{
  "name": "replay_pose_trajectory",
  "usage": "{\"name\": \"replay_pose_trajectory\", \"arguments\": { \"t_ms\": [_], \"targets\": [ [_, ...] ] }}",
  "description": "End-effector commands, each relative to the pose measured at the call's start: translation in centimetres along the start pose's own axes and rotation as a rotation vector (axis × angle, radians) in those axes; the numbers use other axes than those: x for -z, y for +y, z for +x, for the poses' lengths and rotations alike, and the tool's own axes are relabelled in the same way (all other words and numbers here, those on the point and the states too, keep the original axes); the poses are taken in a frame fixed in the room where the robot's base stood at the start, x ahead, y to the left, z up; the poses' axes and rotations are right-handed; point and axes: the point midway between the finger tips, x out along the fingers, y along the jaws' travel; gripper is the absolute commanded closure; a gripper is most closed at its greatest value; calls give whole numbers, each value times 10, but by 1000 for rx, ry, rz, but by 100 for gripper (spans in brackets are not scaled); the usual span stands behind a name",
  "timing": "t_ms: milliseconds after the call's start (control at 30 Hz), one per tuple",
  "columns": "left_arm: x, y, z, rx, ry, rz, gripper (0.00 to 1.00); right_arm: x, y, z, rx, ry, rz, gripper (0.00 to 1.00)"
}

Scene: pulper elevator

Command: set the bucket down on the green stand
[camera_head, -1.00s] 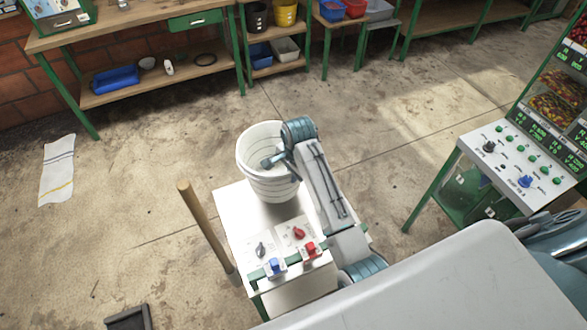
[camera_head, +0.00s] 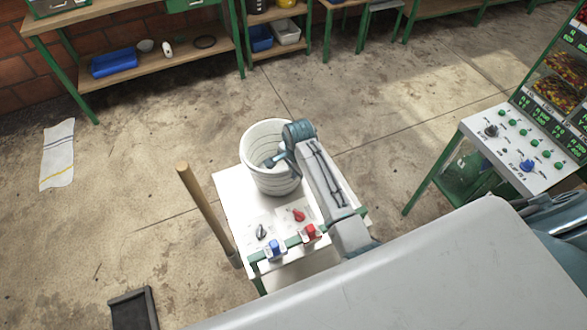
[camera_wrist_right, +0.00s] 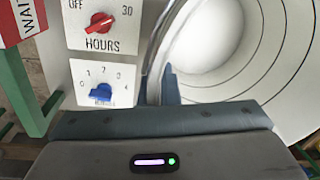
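The white ribbed bucket (camera_head: 258,172) is upright over the far part of the green stand. The stand has a green frame and a white top (camera_head: 234,200). I cannot tell whether the bucket's base touches the top or is just above it. My right gripper (camera_head: 276,160) is at the bucket's rim, with a finger inside. In the right wrist view, the gripper (camera_wrist_right: 168,88) has its blue fingers at the wall of the bucket (camera_wrist_right: 225,45) and looks shut on it. The contact is partly hidden. My left gripper is not in view.
The stand's near side carries a red knob (camera_head: 298,215) and a blue switch (camera_head: 275,250). A wooden handle (camera_head: 205,210) leans close at its left. A control console (camera_head: 525,150) stands at the right. A workbench (camera_head: 160,65) is at the back left. The floor between is mostly clear.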

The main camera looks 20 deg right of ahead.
Motion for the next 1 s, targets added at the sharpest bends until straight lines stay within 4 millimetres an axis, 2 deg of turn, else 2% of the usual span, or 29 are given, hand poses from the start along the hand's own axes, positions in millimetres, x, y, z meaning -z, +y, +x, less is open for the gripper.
{"name": "replay_pose_trajectory", "arguments": {
  "t_ms": [167, 300, 333, 567, 700, 867, 1000],
  "targets": [
    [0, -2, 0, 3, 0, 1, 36, 0, 0, 0, 1, 0, 0, 100],
    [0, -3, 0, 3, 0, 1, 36, 0, 0, 0, 1, 0, 0, 74],
    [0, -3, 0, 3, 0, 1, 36, 0, 0, 0, 1, 0, 0, 72],
    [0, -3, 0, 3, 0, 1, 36, 0, 0, 0, -1, 0, 0, 72],
    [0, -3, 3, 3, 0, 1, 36, 0, 0, -6, 1, 0, 0, 72],
    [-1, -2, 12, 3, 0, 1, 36, 0, -1, -30, 5, 1, 0, 72],
    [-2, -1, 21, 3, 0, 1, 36, 0, -1, -60, 6, 2, 0, 72]
  ]
}}
